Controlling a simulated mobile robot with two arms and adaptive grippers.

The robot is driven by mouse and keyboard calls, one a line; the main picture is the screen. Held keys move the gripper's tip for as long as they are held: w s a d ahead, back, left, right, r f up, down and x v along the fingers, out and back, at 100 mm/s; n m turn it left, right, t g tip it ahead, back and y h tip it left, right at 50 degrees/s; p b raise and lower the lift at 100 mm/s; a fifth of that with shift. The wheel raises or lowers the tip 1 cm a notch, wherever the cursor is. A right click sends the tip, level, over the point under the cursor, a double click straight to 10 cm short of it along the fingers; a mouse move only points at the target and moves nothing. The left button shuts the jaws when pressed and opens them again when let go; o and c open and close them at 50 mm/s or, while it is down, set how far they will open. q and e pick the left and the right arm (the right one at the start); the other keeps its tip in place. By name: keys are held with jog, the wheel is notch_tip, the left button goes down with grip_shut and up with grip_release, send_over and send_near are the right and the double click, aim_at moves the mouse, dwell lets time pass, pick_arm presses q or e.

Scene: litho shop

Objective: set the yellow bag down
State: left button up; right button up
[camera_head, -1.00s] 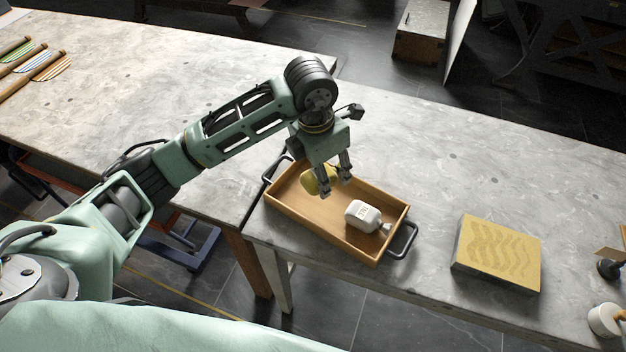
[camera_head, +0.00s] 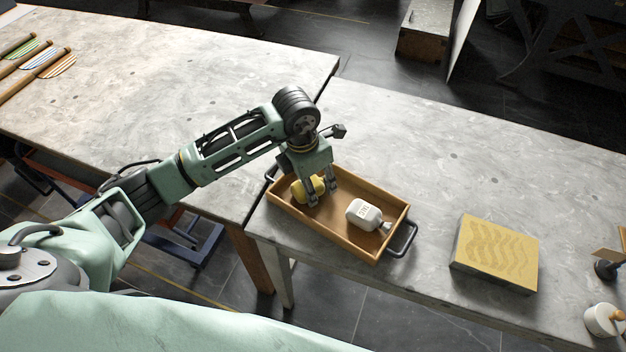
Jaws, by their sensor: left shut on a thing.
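The yellow bag (camera_head: 300,191) is in the left part of a wooden tray (camera_head: 330,234) with dark handles. My left gripper (camera_head: 323,199) points down over that part of the tray and is shut on the yellow bag. The fingers hide some of the bag, and I cannot tell whether its underside touches the tray floor. My right gripper is not in view.
The tray stands near the front edge of a grey table (camera_head: 440,165). A stone block with a yellow wavy-patterned top (camera_head: 497,252) lies to its right. A white pot (camera_head: 603,320) is at the far right.

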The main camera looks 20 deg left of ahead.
pick_arm(q)
jog(key=o, duration=1.1)
jog(key=shift+r+p, duration=0.15)
jog(key=shift+p, duration=0.15)
jog(key=shift+r, duration=0.3)
notch_tip(320, 180, up, 11)
jog(key=s+a+b, duration=0.1)
jog(key=b, duration=0.1)
jog(key=shift+s+r, duration=0.15)
jog(key=shift+s, duration=0.05)
